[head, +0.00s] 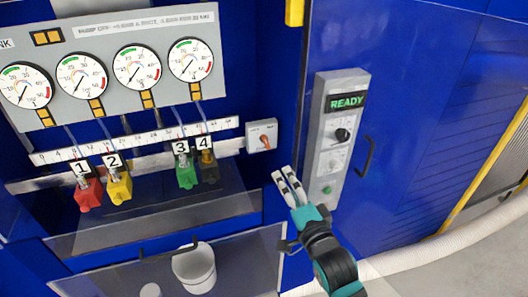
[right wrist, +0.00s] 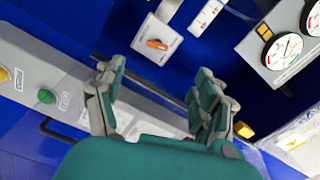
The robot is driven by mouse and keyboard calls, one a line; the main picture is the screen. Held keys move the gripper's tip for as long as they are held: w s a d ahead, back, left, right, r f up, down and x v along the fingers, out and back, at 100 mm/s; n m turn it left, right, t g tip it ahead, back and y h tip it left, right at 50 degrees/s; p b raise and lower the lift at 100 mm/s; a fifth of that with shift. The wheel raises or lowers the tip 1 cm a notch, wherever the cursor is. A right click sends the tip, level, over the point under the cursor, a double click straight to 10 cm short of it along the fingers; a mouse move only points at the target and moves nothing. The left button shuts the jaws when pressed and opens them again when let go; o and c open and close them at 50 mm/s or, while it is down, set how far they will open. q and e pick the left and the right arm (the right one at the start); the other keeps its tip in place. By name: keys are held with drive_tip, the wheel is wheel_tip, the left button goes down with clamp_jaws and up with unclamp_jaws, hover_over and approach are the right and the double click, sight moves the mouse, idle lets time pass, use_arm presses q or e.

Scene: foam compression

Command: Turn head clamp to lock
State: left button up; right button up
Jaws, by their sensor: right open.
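A small grey box with an orange knob (head: 266,142) is on the blue panel, right of the ruler strip. It looks like the head clamp switch, but its label is too small to read. In the right wrist view the orange knob (right wrist: 157,44) shows ahead of the fingers, near the top. My right gripper (head: 287,178) is below and slightly right of the box in the head view, apart from it. Its two fingers (right wrist: 160,88) are spread with nothing between them. My left gripper is not in view.
A grey control box (head: 321,155) with a READY display stands close right of my gripper, with a dark handle (head: 367,156) beside it. Gauges (head: 137,67) and numbered coloured pieces (head: 186,171) are left. A white bucket (head: 195,268) stands below behind a clear panel.

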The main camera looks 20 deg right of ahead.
sight(266, 145)
drive_tip(key=w+p, duration=0.5)
drive_tip(key=w, duration=1.2)
drive_tip(key=shift+w+a, duration=0.15)
drive_tip(key=shift+w, duration=0.15)
drive_tip(key=c, duration=1.2)
drive_tip(key=shift+o, duration=0.2)
drive_tip(key=n, duration=0.5)
drive_tip(key=shift+f+b, duration=0.15)
drive_tip(key=shift+b, duration=0.15)
drive_tip(key=o, duration=1.2)
drive_tip(key=shift+c, duration=0.2)
drive_tip(key=shift+s, duration=0.15)
